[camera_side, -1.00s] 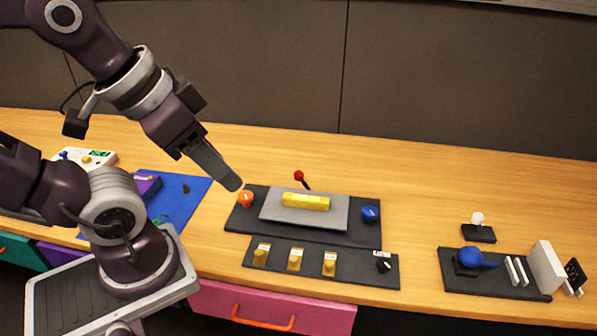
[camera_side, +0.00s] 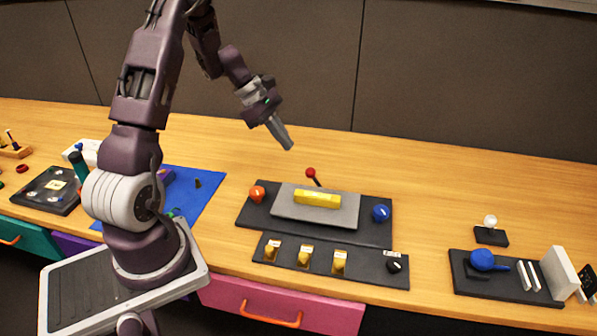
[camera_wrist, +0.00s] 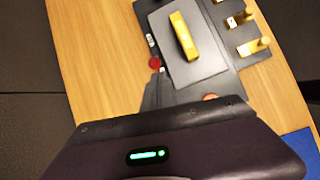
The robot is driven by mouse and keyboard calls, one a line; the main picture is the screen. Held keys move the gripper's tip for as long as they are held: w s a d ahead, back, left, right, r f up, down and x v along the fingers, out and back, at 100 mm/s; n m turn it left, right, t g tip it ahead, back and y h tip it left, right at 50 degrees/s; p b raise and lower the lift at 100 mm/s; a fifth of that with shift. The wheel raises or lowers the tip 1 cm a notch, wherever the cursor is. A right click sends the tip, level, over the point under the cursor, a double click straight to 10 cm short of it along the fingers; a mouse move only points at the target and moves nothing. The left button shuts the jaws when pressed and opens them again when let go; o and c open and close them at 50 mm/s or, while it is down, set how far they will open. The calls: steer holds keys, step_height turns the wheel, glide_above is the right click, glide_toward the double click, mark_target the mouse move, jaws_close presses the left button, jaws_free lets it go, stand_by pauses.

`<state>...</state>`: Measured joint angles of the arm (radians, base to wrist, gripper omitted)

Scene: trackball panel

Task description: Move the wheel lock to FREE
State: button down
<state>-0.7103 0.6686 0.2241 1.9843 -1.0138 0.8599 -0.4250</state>
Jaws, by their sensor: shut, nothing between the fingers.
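No readable label in either view marks the wheel lock. A red-knobbed lever (camera_side: 311,173) stands at the back edge of the dark panel (camera_side: 255,217), behind a grey plate (camera_side: 286,208) with a yellow bar (camera_side: 317,200). In the wrist view, the red knob (camera_wrist: 155,63) is beside the grey plate, with small white tags near it that are too small to read. My gripper (camera_side: 289,147) is shut and empty, in the air up and left of the red knob in the side view. In the wrist view its dark fingers (camera_wrist: 158,88) reach toward the panel and hide part of it.
An orange knob (camera_side: 257,194) and a blue knob (camera_side: 381,213) flank the plate. A strip with several yellow switches (camera_side: 304,255) and a black knob (camera_side: 394,266) lies in front. A blue ball device (camera_side: 482,260) is at right. Wood behind the panel is clear.

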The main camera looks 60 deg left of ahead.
mark_target(315, 180)
steer(key=f, duration=0.1)
steer(key=a+f+n, duration=0.1)
steer(key=a, duration=0.1)
steer(key=shift+s+a+f+n, duration=0.25)
steer(key=shift+f+n, duration=0.05)
steer(key=shift+f, duration=0.1)
steer(key=x, duration=1)
steer(key=shift+w+r, duration=0.1)
steer(key=shift+w, duration=0.05)
steer(key=shift+d+r, duration=0.1)
